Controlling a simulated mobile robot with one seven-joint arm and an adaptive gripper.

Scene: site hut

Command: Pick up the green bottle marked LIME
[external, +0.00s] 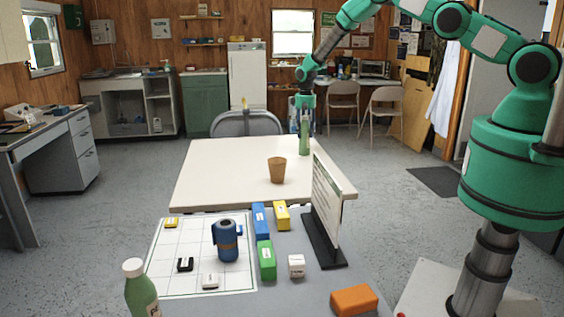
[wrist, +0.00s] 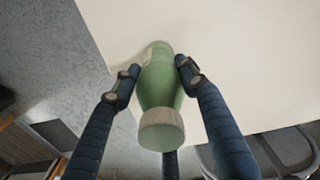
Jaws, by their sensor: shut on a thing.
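A green bottle (external: 304,138) is at the far right part of the cream table, below my gripper (external: 304,104). In the wrist view the same bottle (wrist: 160,82), with a pale cap, sits between my dark fingers (wrist: 158,76), which are shut on it. A pale label patch shows at its side, but I cannot read it. I cannot tell whether its base touches the table. Another green bottle (external: 141,290) with a white cap stands at the front left of the near table, its label cut off by the frame.
The cream table (external: 225,165) holds a tan cup (external: 277,170). On the near grey table stand a sign on a black foot (external: 326,210), a blue mug (external: 227,240), several coloured blocks and an orange block (external: 354,300). A grey chair (external: 246,124) is behind the cream table.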

